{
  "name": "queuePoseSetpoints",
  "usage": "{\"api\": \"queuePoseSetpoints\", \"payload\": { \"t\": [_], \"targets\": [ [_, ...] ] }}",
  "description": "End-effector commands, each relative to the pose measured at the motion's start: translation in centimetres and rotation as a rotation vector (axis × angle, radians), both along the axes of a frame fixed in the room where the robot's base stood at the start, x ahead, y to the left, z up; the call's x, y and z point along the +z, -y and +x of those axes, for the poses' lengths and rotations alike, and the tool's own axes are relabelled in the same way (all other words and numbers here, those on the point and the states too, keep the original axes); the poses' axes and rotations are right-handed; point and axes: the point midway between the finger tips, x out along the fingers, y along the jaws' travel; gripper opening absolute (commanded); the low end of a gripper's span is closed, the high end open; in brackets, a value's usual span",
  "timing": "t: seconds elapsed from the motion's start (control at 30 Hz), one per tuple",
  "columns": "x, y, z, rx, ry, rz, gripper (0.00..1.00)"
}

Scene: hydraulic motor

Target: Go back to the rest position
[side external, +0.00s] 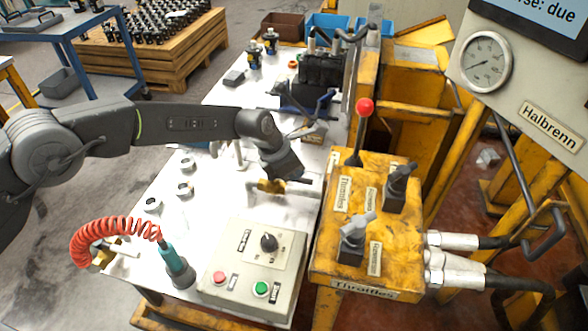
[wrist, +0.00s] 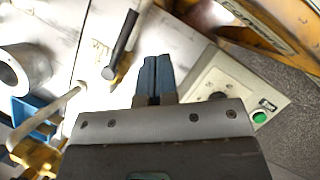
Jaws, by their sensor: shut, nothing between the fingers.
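My gripper (wrist: 156,78) shows in the wrist view with its two blue-grey fingers together and nothing between them. In the side external view, my gripper (side external: 290,172) hangs over the white worktable (side external: 215,215), pointing down, behind the control box (side external: 254,268). My arm reaches in from the left. A yellow fitting (side external: 270,187) with a dark rod lies right by the gripper in that view; I cannot tell whether they touch. In the wrist view a black-handled rod (wrist: 122,42) lies just left of the fingers, apart from them in the picture.
A yellow valve block (side external: 368,235) with a red-knobbed lever (side external: 364,108) stands right of the gripper. A teal tool (side external: 175,262) with a red coiled hose stands front left. A dark motor assembly (side external: 318,75) and blue bins (side external: 327,26) are at the back.

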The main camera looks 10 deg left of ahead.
Motion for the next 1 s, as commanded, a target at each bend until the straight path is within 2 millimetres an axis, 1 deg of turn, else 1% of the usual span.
{"api": "queuePoseSetpoints", "payload": {
  "t": [0.47, 0.57, 0.67, 0.77, 0.8, 0.87, 0.9, 0.97, 1.0],
  "targets": [
    [0.0, 0.0, 0.0, 0.000, 0.000, 0.000, 0.00],
    [0.8, -0.4, 0.1, -0.018, 0.013, 0.008, 0.00],
    [3.3, -1.8, 0.1, -0.087, 0.053, 0.037, 0.00],
    [7.4, -4.4, -0.4, -0.211, 0.119, 0.095, 0.00],
    [9.3, -5.6, -0.8, -0.271, 0.151, 0.125, 0.00],
    [11.9, -7.6, -1.7, -0.368, 0.197, 0.174, 0.00],
    [13.5, -9.0, -2.4, -0.431, 0.224, 0.207, 0.00],
    [15.8, -10.9, -3.7, -0.527, 0.266, 0.259, 0.00],
    [17.2, -12.2, -4.6, -0.591, 0.293, 0.293, 0.00]
  ]
}}
